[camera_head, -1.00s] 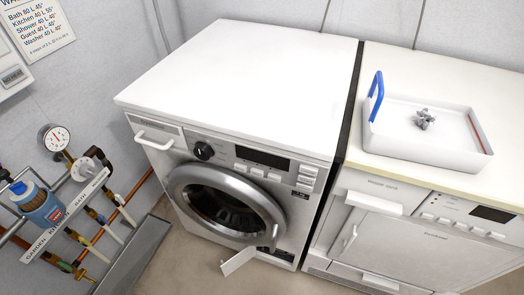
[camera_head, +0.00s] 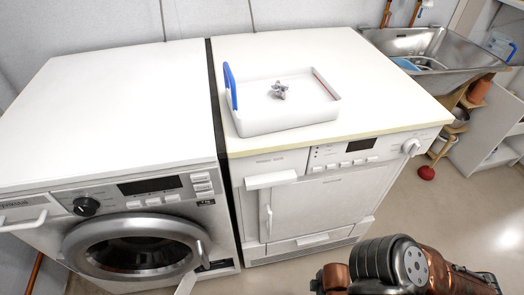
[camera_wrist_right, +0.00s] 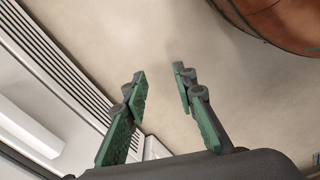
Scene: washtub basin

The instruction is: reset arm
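My right arm (camera_head: 400,265) shows at the bottom right of the head view, in front of the dryer; its fingers are not visible there. In the right wrist view my right gripper (camera_wrist_right: 160,92) has its two green-padded fingers apart with nothing between them. Bare floor shows beyond the fingers, and a white appliance front with a slotted grille (camera_wrist_right: 55,65) is on the left. My left gripper is in neither view.
A white washing machine (camera_head: 110,110) stands left of a white dryer (camera_head: 380,90). A white tray (camera_head: 290,120) with a blue handle and a small grey part (camera_head: 279,90) sits on the dryer. A metal sink (camera_head: 440,60) and a red plunger (camera_head: 427,173) are at right.

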